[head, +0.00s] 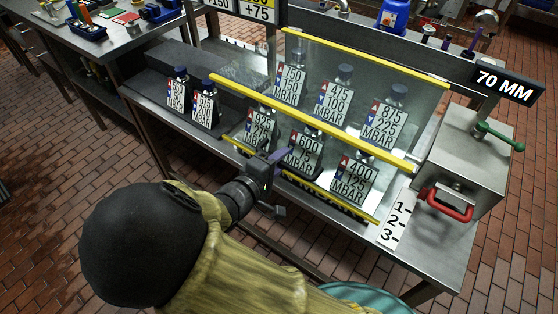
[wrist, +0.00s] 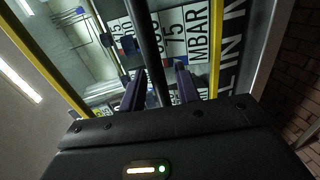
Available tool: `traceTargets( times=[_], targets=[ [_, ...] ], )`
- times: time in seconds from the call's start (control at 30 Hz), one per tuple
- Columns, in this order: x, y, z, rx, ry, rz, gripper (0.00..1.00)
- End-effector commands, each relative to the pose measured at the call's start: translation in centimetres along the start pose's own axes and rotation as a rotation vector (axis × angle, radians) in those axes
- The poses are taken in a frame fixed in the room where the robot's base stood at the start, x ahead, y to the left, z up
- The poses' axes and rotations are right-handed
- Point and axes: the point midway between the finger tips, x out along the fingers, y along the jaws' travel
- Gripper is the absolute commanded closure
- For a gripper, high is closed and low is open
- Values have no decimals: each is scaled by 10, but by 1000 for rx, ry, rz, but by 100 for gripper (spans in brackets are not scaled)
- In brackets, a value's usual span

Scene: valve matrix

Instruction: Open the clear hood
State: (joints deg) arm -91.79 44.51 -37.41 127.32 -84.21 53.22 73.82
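The clear hood (head: 313,122) is a transparent case with yellow edge strips on the steel bench. It covers several bottles with number plates, seen through its panes. My gripper (head: 270,168) is at its lower front, left of the middle. In the wrist view a dark bar (wrist: 150,45), seemingly the hood's handle, runs between the two fingers of my gripper (wrist: 160,88). The fingers are apart, with a gap visible on each side of the bar. Contact with the bar is not clear. The hood appears closed. My arm hides part of the bench front.
Two labelled bottles (head: 191,98) stand outside the hood at its left. A metal box (head: 465,150) with a red handle (head: 446,203) and a green lever (head: 499,135) stands at the right, by a 1-2-3 plate (head: 397,219). The brick floor in front is clear.

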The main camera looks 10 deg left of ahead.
Motion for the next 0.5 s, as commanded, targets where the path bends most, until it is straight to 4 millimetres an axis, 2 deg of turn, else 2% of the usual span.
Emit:
traceTargets(
  times=[0.07, 0.2, 0.5],
  targets=[
    [0, 0, 0, 0, 0, 0, 72],
    [0, 0, 0, 0, 0, 0, 99],
    [-1, 1, 0, 0, 0, -3, 100]
  ],
)
